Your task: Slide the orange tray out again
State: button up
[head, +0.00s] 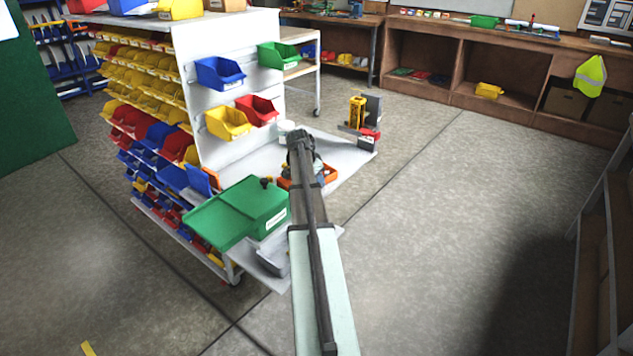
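The orange tray (331,177) sits on the grey shelf top of the trolley, beyond the green box. My arm crosses in front of it, so only its right part and a sliver on the left show. Some small dark and pale items seem to be in or just behind it, too small to name. My gripper (302,150) is at the far end of my arm, over or close to the tray. Its fingers are hidden by the arm, so I cannot tell whether they touch the tray or are open.
A green box with its lid open (255,208) stands left of my arm. A white cup (286,128) stands behind. A yellow and black item (357,112) and a red item (369,136) are at the far right of the shelf (345,160).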

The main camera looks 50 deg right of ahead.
jog(key=v, duration=1.3)
jog(key=shift+f, duration=0.1)
